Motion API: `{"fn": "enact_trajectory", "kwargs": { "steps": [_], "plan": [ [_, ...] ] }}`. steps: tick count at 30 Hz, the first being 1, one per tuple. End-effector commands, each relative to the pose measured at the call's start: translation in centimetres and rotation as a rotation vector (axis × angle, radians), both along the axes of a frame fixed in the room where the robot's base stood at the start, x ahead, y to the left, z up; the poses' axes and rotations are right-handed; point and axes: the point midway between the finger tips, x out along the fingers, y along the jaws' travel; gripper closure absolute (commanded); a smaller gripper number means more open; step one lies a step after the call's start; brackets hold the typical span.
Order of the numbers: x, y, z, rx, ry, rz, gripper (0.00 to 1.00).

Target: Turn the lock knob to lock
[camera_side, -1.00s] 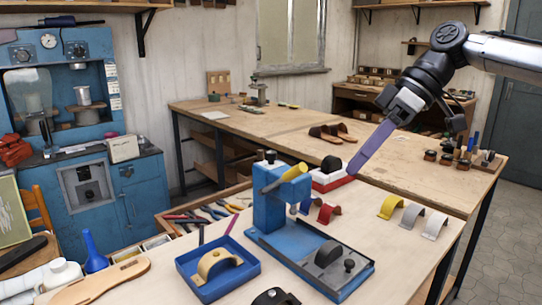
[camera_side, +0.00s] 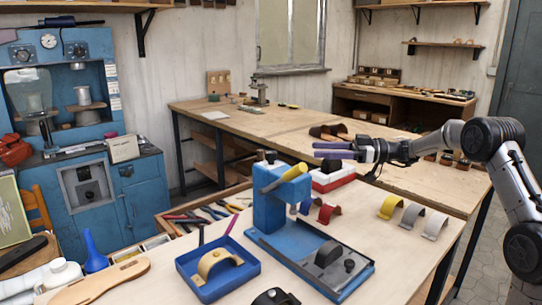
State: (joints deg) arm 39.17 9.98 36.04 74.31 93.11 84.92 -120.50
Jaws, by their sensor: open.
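A blue press (camera_side: 268,212) with a yellow handle (camera_side: 285,178) stands on the near bench. Its base plate (camera_side: 290,258) carries a dark grey block (camera_side: 328,254) and a small black knob (camera_side: 349,265) at the right end. This knob looks like the lock knob; its turn position is too small to read. My gripper (camera_side: 316,150) is open and empty, with purple fingers pointing left. In the picture it appears above a red-and-white box with a black domed top (camera_side: 331,164), well above and behind the knob.
A blue tray (camera_side: 218,290) holding a tan strap piece (camera_side: 217,265) lies left of the base plate. Red (camera_side: 329,213), yellow (camera_side: 390,206), grey (camera_side: 411,215) and white (camera_side: 435,224) arched straps stand on the bench.

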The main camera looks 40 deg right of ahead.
Motion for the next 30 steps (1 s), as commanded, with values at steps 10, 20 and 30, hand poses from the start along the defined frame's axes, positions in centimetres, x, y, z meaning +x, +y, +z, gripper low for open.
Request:
{"fn": "enact_trajectory", "kwargs": {
  "steps": [10,20,30],
  "plan": [
    [1.9,2.1,-1.8,-0.001,0.0,0.005,0.31],
    [6.5,6.7,-1.8,-0.001,0.002,0.006,0.31],
    [9.5,9.5,-1.8,-0.001,0.002,0.002,0.31]
  ]
}}
